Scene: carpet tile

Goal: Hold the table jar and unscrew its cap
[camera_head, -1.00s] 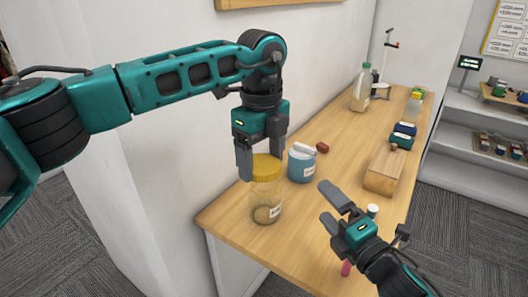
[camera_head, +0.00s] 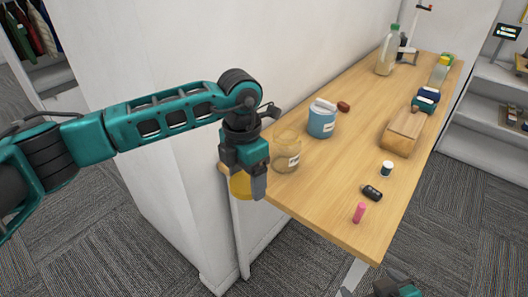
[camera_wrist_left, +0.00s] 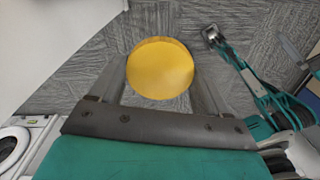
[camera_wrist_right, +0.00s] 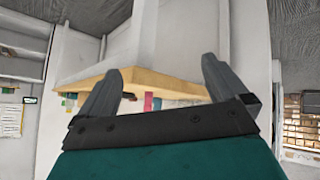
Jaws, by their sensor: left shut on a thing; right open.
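The glass jar (camera_head: 284,150) stands upright and without its cap on the near left end of the table, beside the wall. My left gripper (camera_head: 247,188) is shut on the yellow cap (camera_head: 240,184), left of the jar and just off the table's edge. In the left wrist view the cap (camera_wrist_left: 160,68) lies between the two fingers with carpet behind it. My right gripper shows in the right wrist view (camera_wrist_right: 160,88), open and empty, with the table's edge beyond it. In the head view only part of my right arm shows at the bottom edge.
The wooden table (camera_head: 340,175) also holds a blue canister (camera_head: 322,122), a wooden box (camera_head: 403,132), a small white-topped bottle (camera_head: 386,168), a black item (camera_head: 372,192) and a pink tube (camera_head: 359,212). A large bottle (camera_head: 387,55) stands farther back. Carpet (camera_head: 130,245) lies open at left.

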